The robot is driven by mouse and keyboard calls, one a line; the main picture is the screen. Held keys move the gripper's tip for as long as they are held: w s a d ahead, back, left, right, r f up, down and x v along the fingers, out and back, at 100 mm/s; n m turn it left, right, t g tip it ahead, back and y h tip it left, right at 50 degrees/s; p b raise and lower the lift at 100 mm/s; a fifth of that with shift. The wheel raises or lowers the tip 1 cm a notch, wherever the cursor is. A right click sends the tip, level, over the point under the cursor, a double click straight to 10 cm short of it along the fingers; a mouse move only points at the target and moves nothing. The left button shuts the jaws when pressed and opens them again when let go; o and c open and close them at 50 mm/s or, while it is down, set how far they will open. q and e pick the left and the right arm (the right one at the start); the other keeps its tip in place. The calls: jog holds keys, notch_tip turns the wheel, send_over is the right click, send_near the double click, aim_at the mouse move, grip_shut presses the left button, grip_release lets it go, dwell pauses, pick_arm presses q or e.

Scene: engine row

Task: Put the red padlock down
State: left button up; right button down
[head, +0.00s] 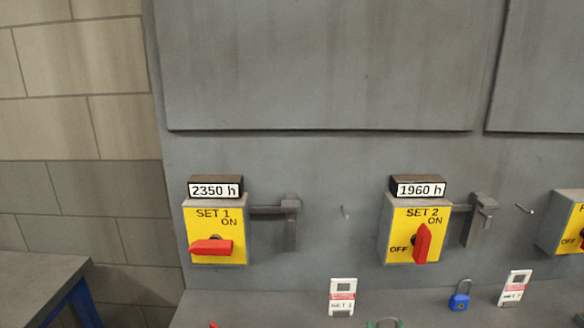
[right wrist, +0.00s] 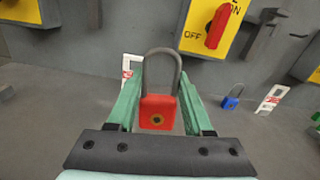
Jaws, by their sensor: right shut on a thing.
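The red padlock (right wrist: 158,112) is upright between the green fingers of my right gripper (right wrist: 160,105), with its grey shackle pointing up. The gripper is shut on it. In the head view only the green fingertips of my right gripper (head: 385,323) show at the bottom edge, and the padlock's red body is cut off below. The grey ledge (right wrist: 60,110) spreads out beneath and behind the padlock. I cannot tell whether the padlock touches it. My left gripper is not in view.
A blue padlock (head: 460,296) stands on the ledge at right. White tags (head: 342,296) (head: 514,288) stand near the wall. Above are the yellow SET 1 switch (head: 214,232), its red handle horizontal, and the SET 2 switch (head: 412,232), its handle near upright. A small red thing (head: 212,325) shows at the bottom.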

jog(key=s+d+r, duration=0.2)
jog(key=s+d, duration=0.1)
jog(key=s, duration=0.3)
jog(key=shift+n+y, duration=0.3)
jog(key=shift+w+f, duration=0.1)
jog(key=shift+w, duration=0.1)
